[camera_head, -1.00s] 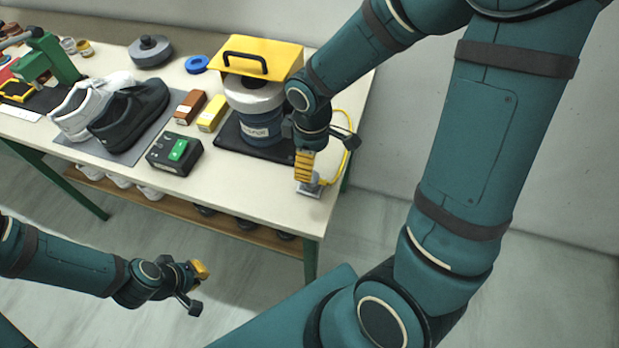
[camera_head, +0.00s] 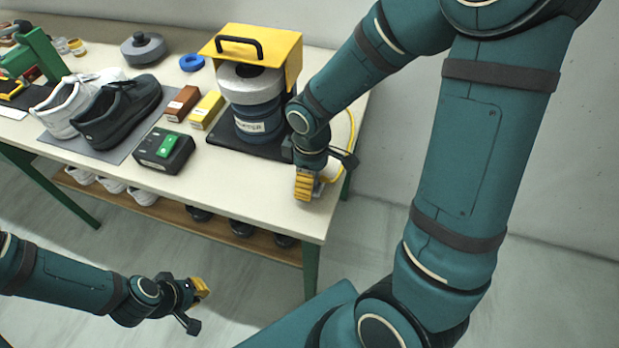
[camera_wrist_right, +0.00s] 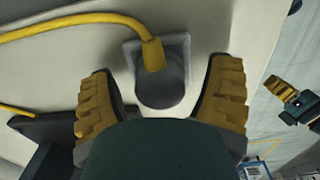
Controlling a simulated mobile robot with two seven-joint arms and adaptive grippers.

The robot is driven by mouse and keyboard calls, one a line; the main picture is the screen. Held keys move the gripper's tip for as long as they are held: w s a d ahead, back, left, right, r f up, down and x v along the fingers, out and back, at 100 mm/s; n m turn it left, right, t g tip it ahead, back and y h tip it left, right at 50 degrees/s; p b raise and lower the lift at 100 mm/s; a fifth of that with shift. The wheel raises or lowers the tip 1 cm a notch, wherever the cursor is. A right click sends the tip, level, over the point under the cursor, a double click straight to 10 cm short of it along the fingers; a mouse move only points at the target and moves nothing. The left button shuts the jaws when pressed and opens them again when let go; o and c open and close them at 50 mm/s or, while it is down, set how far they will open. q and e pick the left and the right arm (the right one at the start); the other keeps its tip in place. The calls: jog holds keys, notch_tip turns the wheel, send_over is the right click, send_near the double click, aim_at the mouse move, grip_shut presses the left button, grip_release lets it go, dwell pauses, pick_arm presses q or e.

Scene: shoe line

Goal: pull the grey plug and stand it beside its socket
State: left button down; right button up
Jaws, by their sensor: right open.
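The grey plug (camera_wrist_right: 160,84) shows in the right wrist view with a yellow cable (camera_wrist_right: 95,19) running into it. It sits on a square light-grey socket plate (camera_wrist_right: 184,48) on the table. My right gripper (camera_wrist_right: 161,100) is open, with one yellow-padded finger on each side of the plug and visible gaps between. In the head view my right gripper (camera_head: 308,187) is low at the table's right front corner and hides most of the plug and socket. My left gripper (camera_head: 197,290) hangs in front of the table, away from the plug; its finger opening is unclear.
A yellow-hooded machine (camera_head: 252,118) on a black base stands just left of my right gripper. A black box with a green switch (camera_head: 164,150), two small boxes and shoes lie further left. The table edge is close to the socket.

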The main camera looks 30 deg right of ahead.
dwell(0.9)
grip_shut()
jog(key=shift+r, duration=0.15)
jog(key=shift+r+p, duration=2.5)
jog(key=shift+r, duration=0.4)
